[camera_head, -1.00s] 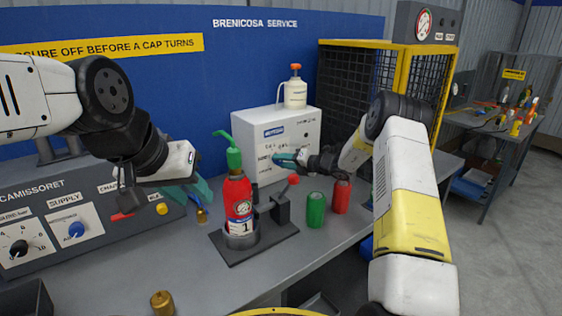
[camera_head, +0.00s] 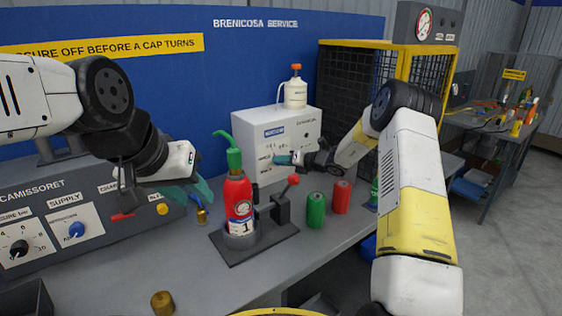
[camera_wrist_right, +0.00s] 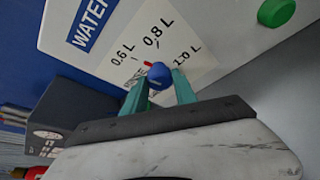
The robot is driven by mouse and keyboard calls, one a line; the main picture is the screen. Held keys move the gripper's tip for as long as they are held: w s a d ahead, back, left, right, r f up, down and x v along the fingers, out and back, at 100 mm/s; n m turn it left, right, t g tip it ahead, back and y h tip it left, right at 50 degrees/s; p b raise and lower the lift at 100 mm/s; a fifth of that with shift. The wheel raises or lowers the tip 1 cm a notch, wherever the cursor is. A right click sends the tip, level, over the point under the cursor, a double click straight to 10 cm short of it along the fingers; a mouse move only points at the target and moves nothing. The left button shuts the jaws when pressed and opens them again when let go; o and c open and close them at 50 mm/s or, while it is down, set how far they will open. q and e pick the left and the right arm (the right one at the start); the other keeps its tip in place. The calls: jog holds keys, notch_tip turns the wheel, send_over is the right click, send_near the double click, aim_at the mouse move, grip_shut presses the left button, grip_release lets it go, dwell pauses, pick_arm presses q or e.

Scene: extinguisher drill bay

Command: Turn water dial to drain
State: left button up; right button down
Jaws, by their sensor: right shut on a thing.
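The water dial is a blue knob (camera_wrist_right: 158,74) on the front of a white box (camera_head: 303,132). Printed marks 0.6 L, 0.8 L and 1.0 L surround it, and a small red mark shows beside it. My right gripper (camera_head: 284,158) is at the box front, and its teal fingers (camera_wrist_right: 159,92) are shut on the blue knob. The gripper hides the knob in the head view. Any drain mark is not readable. My left gripper (camera_head: 190,191) hangs over the grey control panel, away from the box; its finger gap is unclear.
A red extinguisher (camera_head: 237,195) stands in a holder left of the box. Green (camera_head: 316,211) and red (camera_head: 342,197) cylinders stand in front of it. A green button (camera_wrist_right: 276,12) is near the dial. A white bottle (camera_head: 295,93) tops the box; a mesh cage (camera_head: 350,75) is behind.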

jog(key=shift+n+t+h, duration=0.3)
jog(key=shift+n+h, duration=0.3)
jog(key=shift+n, duration=0.3)
jog(key=shift+s, duration=0.1)
jog(key=c, duration=1)
grip_release()
jog(key=v, duration=0.7)
jog(key=shift+s+d, duration=0.15)
jog(key=shift+s, duration=0.15)
jog(key=shift+r, duration=0.15)
